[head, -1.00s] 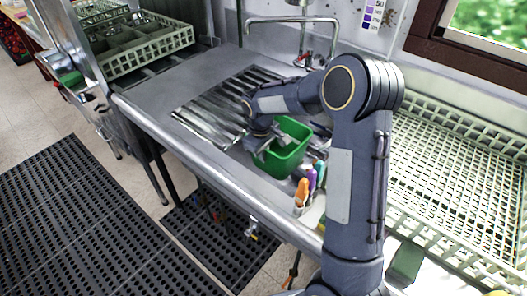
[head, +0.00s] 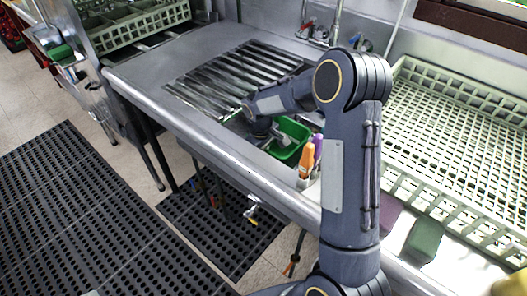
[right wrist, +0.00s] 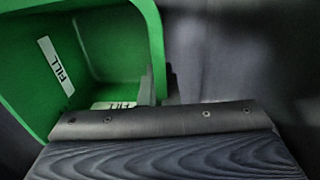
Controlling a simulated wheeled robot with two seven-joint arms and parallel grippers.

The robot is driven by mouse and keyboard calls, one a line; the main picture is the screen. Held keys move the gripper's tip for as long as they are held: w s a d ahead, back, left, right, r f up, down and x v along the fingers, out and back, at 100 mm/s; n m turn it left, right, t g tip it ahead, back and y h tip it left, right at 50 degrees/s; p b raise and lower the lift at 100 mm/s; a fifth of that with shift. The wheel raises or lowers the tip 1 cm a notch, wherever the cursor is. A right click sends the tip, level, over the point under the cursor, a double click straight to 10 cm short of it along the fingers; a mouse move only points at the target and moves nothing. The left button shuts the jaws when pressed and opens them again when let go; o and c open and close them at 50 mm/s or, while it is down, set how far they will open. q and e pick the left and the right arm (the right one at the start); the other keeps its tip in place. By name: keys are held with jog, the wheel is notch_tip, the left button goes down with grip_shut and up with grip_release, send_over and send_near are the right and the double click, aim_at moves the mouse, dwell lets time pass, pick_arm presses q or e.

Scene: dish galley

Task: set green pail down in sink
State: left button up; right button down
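The green pail (head: 292,142) is low in the sink (head: 238,122), with its lower part hidden behind the sink's front edge. My right gripper (head: 272,134) is at the pail's left side in the head view. In the right wrist view, the right gripper (right wrist: 160,88) has one finger inside the pail (right wrist: 100,45) and one outside, shut on its wall. White "FILL" labels show inside the pail. Whether the pail's base touches the sink floor cannot be seen. My left gripper is in neither view.
Orange and purple bottles (head: 306,162) stand just in front of the pail. A ribbed drainboard (head: 225,80) lies to the left. A large pale rack (head: 455,140) fills the right counter. A green block (head: 423,240) lies near the front edge. The faucet (head: 336,25) is behind.

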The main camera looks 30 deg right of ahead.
jog(key=shift+f+b, duration=1.85)
jog(key=shift+f, duration=1.15)
jog(key=c, duration=1.6)
grip_release()
notch_tip(320, 180, up, 30)
jog(key=p, duration=2.2)
jog(key=shift+r, duration=0.1)
jog(key=s+r+m+t+y, duration=0.1)
jog(key=s+r+m+y, duration=0.1)
jog(key=s+r, duration=0.55)
jog(key=s+a+m+t+y, duration=0.1)
jog(key=s+a, duration=0.1)
jog(key=s, duration=0.4)
jog(key=s+a+r+m+t+y, duration=0.1)
jog(key=s+a+m, duration=0.1)
jog(key=s, duration=0.5)
jog(key=s+a+r+m+t, duration=0.1)
jog(key=s+a+t, duration=0.1)
jog(key=s+a, duration=0.2)
jog(key=shift+s+y, duration=0.4)
jog(key=shift+s, duration=1.3)
